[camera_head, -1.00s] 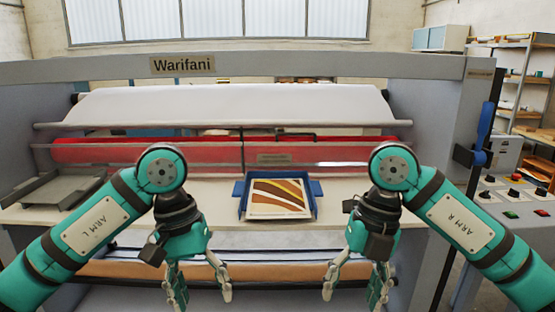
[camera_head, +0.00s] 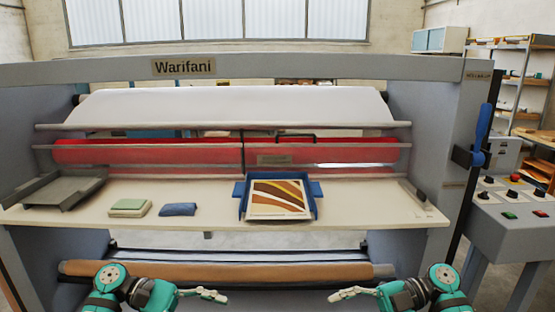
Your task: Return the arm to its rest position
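My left gripper (camera_head: 203,295) is low at the bottom left of the head view, in front of and below the laminator's feed table (camera_head: 345,208). My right gripper (camera_head: 352,294) is low at the bottom right, also below the table edge. The two grippers point toward each other with a wide gap between them. Nothing shows in either one. Both are seen edge-on, so I cannot tell how far their fingers are apart. The laminator (camera_head: 310,68) stands in front of me.
A blue tray (camera_head: 243,205) holding a patterned print (camera_head: 278,197) sits mid-table. A grey tray (camera_head: 55,190), green cloth (camera_head: 130,207) and blue cloth (camera_head: 178,209) lie left. A blue lever (camera_head: 482,125) and control panel (camera_head: 515,205) are right. A brown roller (camera_head: 250,270) runs under the table.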

